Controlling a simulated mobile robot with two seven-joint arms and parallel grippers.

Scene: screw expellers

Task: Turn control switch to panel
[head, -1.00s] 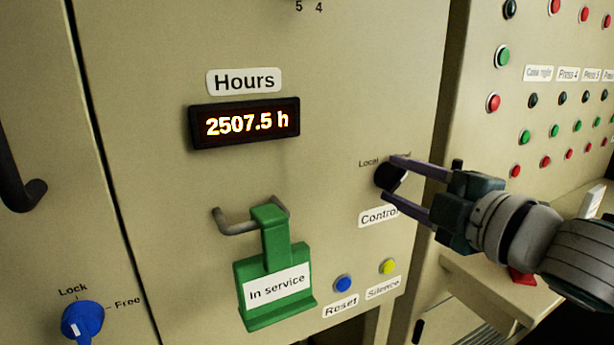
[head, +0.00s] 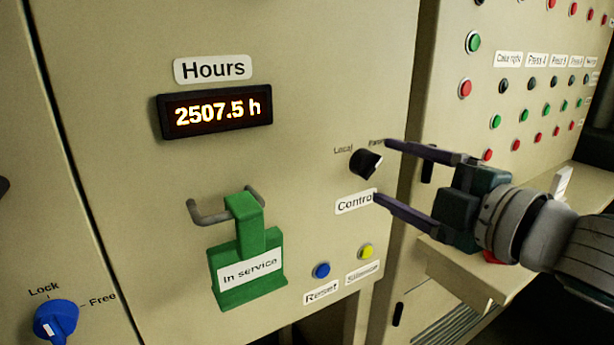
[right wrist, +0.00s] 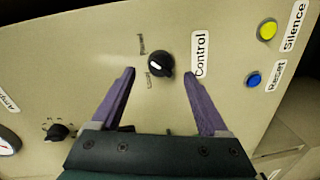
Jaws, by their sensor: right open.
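The control switch, a round black knob with a pale mark (head: 364,163), is on the beige cabinet front above the "Control" label (head: 354,202). "Local" is printed at its upper left and "Panel" at its upper right, partly hard to read. In the right wrist view the knob (right wrist: 160,64) lies beyond and between the fingertips. I cannot tell surely which word its mark points to. My right gripper (head: 383,171) is open, its purple fingers spread and apart from the knob, with nothing between them. My left gripper is not in view.
A green "In service" tag (head: 246,265) hangs on a metal handle left of the switch. Blue Reset (head: 321,270) and yellow Silence (head: 366,251) buttons sit below. A blue Lock/Free knob (head: 56,320) is at lower left. A button panel and ledge stand right.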

